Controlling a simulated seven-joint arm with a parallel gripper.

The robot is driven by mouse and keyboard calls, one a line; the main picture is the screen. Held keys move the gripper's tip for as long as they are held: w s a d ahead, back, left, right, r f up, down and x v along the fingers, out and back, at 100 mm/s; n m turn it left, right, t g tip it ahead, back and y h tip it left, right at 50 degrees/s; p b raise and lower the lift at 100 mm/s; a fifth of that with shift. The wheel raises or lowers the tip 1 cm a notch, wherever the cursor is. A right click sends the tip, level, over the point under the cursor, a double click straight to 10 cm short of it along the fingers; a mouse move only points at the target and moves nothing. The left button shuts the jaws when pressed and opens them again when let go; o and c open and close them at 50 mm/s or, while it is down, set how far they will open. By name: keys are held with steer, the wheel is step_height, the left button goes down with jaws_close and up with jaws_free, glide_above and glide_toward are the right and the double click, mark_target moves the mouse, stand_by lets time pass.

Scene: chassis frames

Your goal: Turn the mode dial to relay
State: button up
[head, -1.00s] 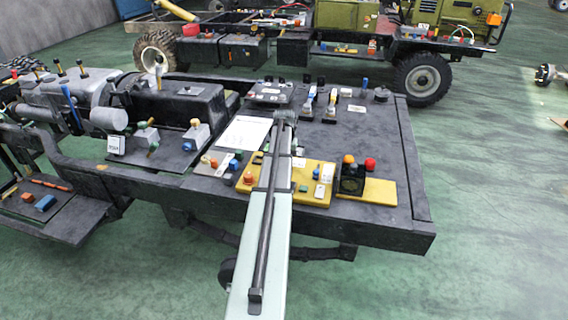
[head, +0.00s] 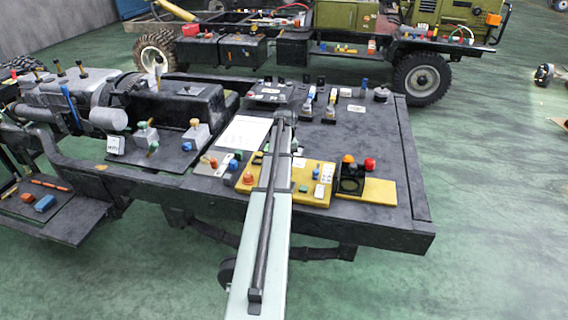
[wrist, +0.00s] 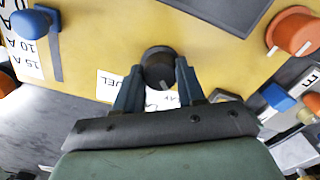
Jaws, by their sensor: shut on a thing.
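The dial is a dark round knob (wrist: 160,66) on a yellow panel (wrist: 110,45) in the wrist view. I cannot read which mark it points to. My gripper (wrist: 158,74) has its two blue-grey fingers on either side of the knob and is shut on it. A white label (wrist: 112,84) below the knob reads in part "UEL"; a finger hides some of the lettering. In the head view my arm covers the dial and my gripper, and the yellow panel (head: 318,178) shows beside the arm on the dark chassis deck.
In the wrist view, a blue lever (wrist: 32,24) with amp labels stands left and an orange knob (wrist: 293,32) right. In the head view, a black box (head: 350,180) with orange and red knobs stands right of my arm. Levers (head: 331,104) stand farther back.

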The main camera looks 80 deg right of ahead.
steer(key=o, duration=1.1)
steer(key=shift+c, duration=0.2)
step_height(320, 180, up, 14)
steer(key=shift+f, duration=0.1)
stand_by(0.4)
